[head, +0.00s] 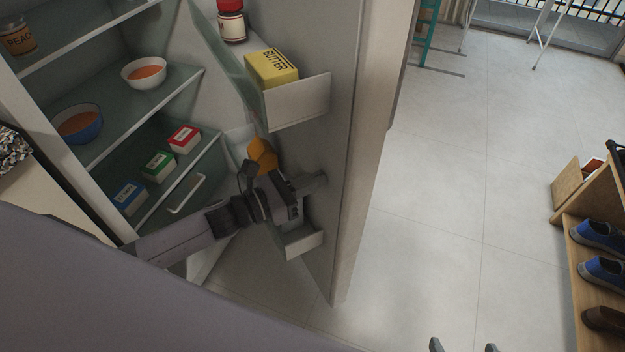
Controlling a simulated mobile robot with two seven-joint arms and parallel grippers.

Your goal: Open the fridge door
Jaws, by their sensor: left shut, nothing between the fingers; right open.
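The fridge (50,120) stands at the left with its inside showing. Its door (345,150) is swung open, with its inner face and door shelves towards me. My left gripper (312,184) is shut and empty; its tips are at the inner face of the door, between the butter shelf (300,103) and a lower door shelf (303,244). I cannot tell whether they touch the door. My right gripper (463,347) is open at the bottom edge, over the floor; only its fingertips show. The door's outer handle is not in view.
Bowls and small boxes sit on the fridge shelves. A butter pack (272,68) and a red-lidded jar (232,22) stand in the door. A wooden shoe rack (572,250) is at the right. The tiled floor (450,190) between door and rack is clear.

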